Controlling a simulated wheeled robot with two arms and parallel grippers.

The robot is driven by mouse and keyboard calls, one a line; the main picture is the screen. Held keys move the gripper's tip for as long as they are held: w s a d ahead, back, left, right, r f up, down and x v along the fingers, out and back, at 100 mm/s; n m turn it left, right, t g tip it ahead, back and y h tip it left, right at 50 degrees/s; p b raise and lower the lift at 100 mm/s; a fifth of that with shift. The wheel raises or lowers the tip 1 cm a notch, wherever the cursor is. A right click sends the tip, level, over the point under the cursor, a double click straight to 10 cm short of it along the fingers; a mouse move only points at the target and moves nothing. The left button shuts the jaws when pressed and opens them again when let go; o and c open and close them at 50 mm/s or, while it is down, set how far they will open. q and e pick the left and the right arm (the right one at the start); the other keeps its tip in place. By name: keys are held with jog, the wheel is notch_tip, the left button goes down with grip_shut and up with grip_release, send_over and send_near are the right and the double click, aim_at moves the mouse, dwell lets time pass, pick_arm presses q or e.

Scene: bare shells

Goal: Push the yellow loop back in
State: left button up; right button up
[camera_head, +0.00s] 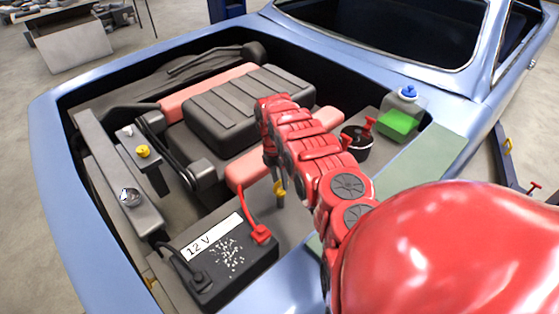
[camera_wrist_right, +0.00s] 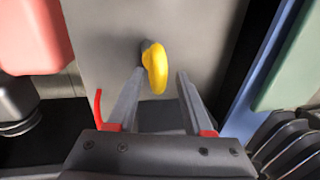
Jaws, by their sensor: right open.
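The yellow loop (camera_head: 280,188) stands in the engine bay, between the battery and the pink engine block part. In the right wrist view the yellow loop (camera_wrist_right: 155,68) sits on a dark stub against a grey surface. My right gripper (camera_head: 273,172) points down at the loop from above. In the right wrist view the gripper (camera_wrist_right: 161,78) is open, with one finger on each side of the loop. The left finger looks very near the loop; I cannot tell if it touches. My left gripper is not in view.
A black 12 V battery (camera_head: 222,262) with a red cable (camera_head: 249,215) lies close to the gripper. A yellow cap (camera_head: 143,151) sits at the left. A dark reservoir (camera_head: 356,140) and a green-liquid bottle (camera_head: 401,119) stand at the right. The blue car body (camera_head: 62,190) surrounds the bay.

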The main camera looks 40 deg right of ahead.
notch_tip(320, 180, up, 12)
jog(key=w+b, duration=0.1)
jog(key=w, duration=0.1)
jog(key=shift+w+f, duration=0.15)
jog(key=shift+w, duration=0.05)
dwell(0.6)
